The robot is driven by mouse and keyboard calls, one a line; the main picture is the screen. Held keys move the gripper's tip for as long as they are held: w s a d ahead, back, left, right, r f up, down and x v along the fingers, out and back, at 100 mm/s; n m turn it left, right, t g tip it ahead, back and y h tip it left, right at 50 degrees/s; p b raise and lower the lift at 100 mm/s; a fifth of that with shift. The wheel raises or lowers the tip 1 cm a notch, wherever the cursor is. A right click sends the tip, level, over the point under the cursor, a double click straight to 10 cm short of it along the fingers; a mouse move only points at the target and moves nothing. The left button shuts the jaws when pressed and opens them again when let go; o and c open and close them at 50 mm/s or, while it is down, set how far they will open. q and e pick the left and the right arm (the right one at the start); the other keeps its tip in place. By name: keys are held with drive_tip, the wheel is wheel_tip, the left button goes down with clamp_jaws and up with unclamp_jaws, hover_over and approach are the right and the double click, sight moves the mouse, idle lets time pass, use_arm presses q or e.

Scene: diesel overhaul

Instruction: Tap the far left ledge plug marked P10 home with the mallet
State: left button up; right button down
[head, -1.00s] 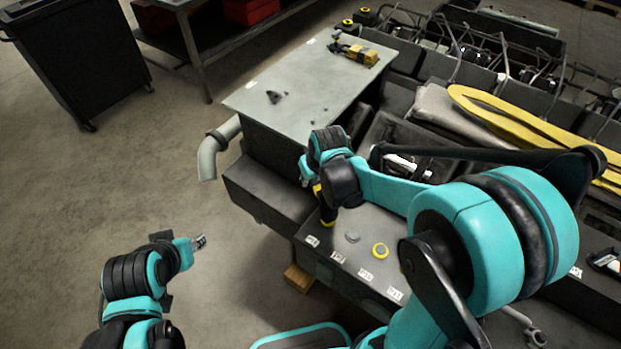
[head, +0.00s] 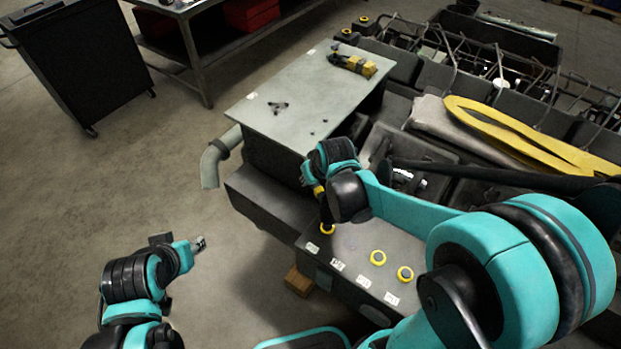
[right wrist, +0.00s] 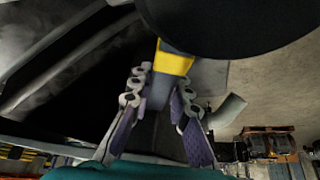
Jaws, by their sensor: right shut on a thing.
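My right gripper (head: 313,182) is shut on the mallet. It holds the mallet over the far left end of the ledge (head: 350,262). In the right wrist view the fingers (right wrist: 160,98) grip the handle below a yellow band (right wrist: 174,62), and the large dark mallet head (right wrist: 235,18) fills the top. The far left plug (head: 328,229), yellow-ringed, shows just below the mallet head and is partly hidden by it. Its white label (head: 312,247) is too small to read. My left gripper (head: 198,244) hangs over the floor, away from the ledge; its jaw opening is unclear.
Yellow straps (head: 520,132) lie at right.

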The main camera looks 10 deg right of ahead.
drive_tip(key=shift+w+f, duration=0.1)
drive_tip(key=shift+f, duration=0.1)
wheel_tip(320, 180, down, 6)
drive_tip(key=b, duration=0.6)
drive_tip(key=shift+f, duration=0.25)
drive_tip(key=shift+r+p, duration=0.3)
drive_tip(key=shift+r, duration=0.3)
wheel_tip(320, 180, up, 4)
drive_tip(key=p, duration=0.3)
drive_tip(key=shift+w+f, duration=0.1)
drive_tip(key=shift+f, duration=0.1)
